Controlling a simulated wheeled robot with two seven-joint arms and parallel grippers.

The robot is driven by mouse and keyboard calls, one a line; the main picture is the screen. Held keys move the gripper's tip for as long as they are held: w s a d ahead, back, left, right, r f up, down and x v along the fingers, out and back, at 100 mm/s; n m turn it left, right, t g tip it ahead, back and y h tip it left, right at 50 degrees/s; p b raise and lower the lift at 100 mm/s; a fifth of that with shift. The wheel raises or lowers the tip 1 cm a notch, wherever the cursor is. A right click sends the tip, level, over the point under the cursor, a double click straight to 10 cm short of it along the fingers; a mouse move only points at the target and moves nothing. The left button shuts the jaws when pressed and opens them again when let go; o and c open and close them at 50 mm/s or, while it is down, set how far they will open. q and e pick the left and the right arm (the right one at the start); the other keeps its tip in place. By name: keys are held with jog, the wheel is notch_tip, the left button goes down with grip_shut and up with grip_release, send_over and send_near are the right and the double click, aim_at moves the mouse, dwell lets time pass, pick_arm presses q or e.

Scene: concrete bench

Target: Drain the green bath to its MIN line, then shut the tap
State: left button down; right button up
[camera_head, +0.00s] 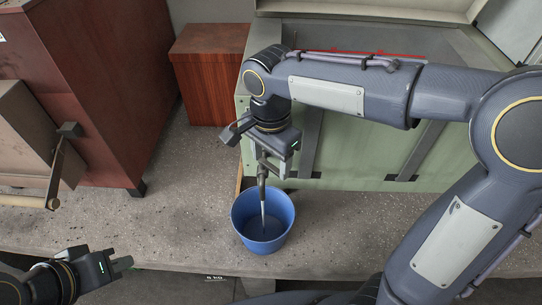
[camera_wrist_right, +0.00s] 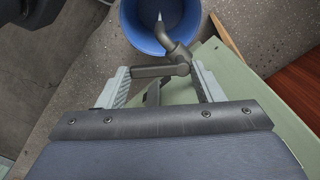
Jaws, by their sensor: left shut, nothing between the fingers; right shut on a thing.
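The green bath (camera_head: 343,160) stands at the back of the bench, mostly behind my right arm. A red line (camera_head: 400,55) shows along its inner wall; the liquid level and any MIN mark cannot be made out. The tap (camera_head: 262,180) sticks out from its front and also shows in the right wrist view (camera_wrist_right: 176,52). A thin pale stream runs from its spout into the blue bucket (camera_head: 284,225) below. My right gripper (camera_head: 262,155) is shut on the tap's lever (camera_wrist_right: 150,71). My left gripper (camera_head: 126,263) is shut and empty at the lower left, apart from everything.
A dark red cabinet (camera_head: 85,90) with a handled door (camera_head: 30,135) stands at the left. The concrete bench top (camera_head: 175,215) is bare left of the bucket. The bucket sits near the front edge.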

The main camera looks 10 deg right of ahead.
aim_at(271, 166)
dwell(0.3)
jog(key=o, duration=1)
jog(key=shift+c, duration=0.2)
notch_tip(271, 166, up, 8)
jog(key=s+d+f+n+t+y, duration=0.2)
jog(key=s+d+f+n, duration=0.2)
jog(key=s, duration=0.3)
jog(key=s+d+f+n+t+y, duration=0.1)
jog(key=s+d+f+n+t, duration=0.2)
jog(key=s+d+f+n, duration=0.2)
jog(key=s+d, duration=0.2)
jog(key=s, duration=0.1)
jog(key=shift+f+n+t+y, duration=0.3)
jog(key=shift+f+y, duration=0.05)
jog(key=shift+y, duration=0.05)
